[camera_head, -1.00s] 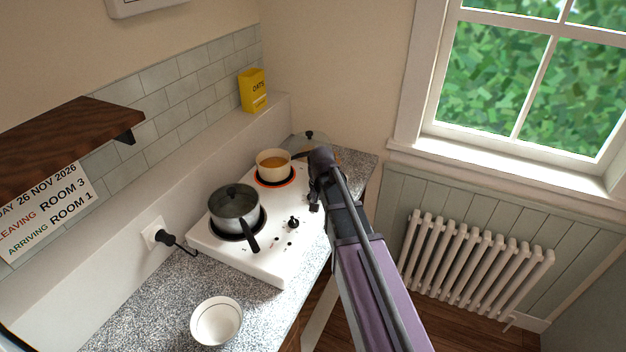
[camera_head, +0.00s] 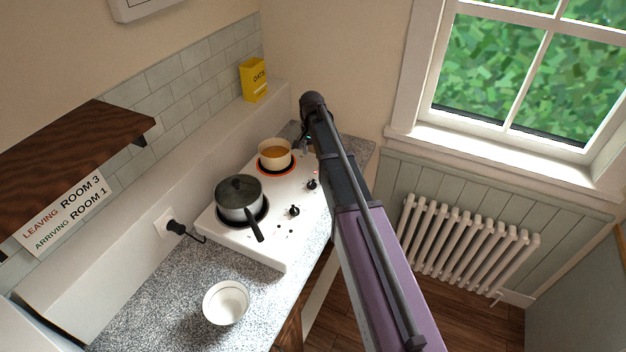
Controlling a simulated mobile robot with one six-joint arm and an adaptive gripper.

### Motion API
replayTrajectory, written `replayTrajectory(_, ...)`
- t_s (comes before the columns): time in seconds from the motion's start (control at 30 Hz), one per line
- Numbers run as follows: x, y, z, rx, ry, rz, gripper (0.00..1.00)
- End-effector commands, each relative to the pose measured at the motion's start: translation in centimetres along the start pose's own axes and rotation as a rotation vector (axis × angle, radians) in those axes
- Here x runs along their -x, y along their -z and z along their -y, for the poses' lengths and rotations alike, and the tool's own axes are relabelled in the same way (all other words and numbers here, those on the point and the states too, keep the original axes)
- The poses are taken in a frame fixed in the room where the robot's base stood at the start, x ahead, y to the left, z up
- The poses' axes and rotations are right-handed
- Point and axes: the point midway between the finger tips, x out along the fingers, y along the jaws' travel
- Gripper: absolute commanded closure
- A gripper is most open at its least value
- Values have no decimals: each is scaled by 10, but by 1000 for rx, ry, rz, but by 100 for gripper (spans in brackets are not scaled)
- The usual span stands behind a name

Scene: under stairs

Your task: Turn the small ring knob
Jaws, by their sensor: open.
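A white two-ring hob (camera_head: 262,247) lies on the speckled counter. Two black knobs show along its right side: a nearer knob (camera_head: 294,210) and a farther knob (camera_head: 311,184). I cannot tell from marks which serves the small ring. The back ring (camera_head: 262,170) glows red under a small cream pot (camera_head: 275,162) with orange-brown contents. A lidded grey saucepan (camera_head: 240,205) sits on the front ring, its handle pointing toward the near knob side. My gripper (camera_head: 304,146) shows only in part beside my wrist, beyond the farther knob and apart from it. It is open and looks empty.
A white bowl (camera_head: 226,303) stands on the near counter. A yellow oats box (camera_head: 254,80) stands on the back ledge. A plug with a cable (camera_head: 176,228) is at the wall left of the hob. A dark shelf (camera_head: 80,160) juts out at left. A radiator (camera_head: 465,245) is at right.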

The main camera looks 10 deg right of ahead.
Motion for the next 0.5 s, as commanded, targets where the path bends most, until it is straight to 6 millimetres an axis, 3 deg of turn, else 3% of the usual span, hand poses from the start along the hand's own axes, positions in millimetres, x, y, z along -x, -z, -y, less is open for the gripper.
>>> replayTrajectory(0.5,-16,-1,1,2,0,0,50)
